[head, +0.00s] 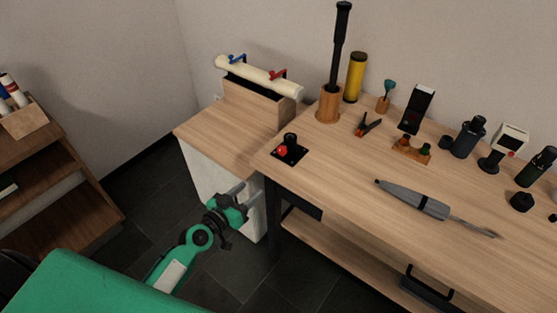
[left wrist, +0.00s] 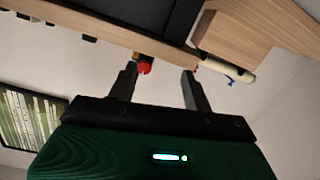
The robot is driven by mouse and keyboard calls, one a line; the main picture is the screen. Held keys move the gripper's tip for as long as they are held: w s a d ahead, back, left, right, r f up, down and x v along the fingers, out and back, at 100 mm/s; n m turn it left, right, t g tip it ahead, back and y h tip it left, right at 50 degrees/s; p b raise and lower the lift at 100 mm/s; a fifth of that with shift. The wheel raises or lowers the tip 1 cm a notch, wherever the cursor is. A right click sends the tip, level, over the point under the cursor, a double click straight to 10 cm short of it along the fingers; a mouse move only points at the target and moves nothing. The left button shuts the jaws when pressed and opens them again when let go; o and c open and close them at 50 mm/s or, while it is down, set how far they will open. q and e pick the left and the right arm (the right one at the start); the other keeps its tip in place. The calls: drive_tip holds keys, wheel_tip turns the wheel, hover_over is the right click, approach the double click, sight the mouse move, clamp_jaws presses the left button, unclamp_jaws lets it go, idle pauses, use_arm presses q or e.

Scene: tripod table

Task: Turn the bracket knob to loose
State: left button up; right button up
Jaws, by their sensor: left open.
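A red knob (head: 282,150) sits on a small black bracket (head: 293,155) at the near left corner of the workbench top. The bracket also has a dark upright part beside the knob. My left gripper (head: 242,188) is below and to the left of the bracket in the head view, off the bench's front edge, and holds nothing. In the left wrist view its two fingers (left wrist: 160,77) are apart. The red knob (left wrist: 144,68) shows there beside the tip of the left finger; whether they touch cannot be told. My right gripper is not in view.
The workbench (head: 340,165) bears a grey tool (head: 412,199), a red clamp (head: 367,126), a wooden holder with a black rod (head: 328,105) and several stands. Shelves stand at left.

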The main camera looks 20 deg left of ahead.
use_arm(q)
wheel_tip(320, 180, up, 5)
drive_tip(key=t+h, duration=0.1)
drive_tip(key=p, duration=0.2)
approach(280, 153)
drive_tip(key=x, duration=0.7)
drive_tip(key=shift+w+r+p, duration=0.15)
drive_tip(key=shift+w+p, duration=0.1)
drive_tip(key=shift+p, duration=0.15)
drive_tip(key=shift+x, duration=0.85)
drive_tip(key=shift+s, duration=0.1)
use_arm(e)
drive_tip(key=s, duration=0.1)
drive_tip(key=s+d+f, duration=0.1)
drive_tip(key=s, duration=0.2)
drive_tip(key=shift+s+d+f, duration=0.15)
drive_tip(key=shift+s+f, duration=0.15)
use_arm(q)
drive_tip(key=c, duration=1)
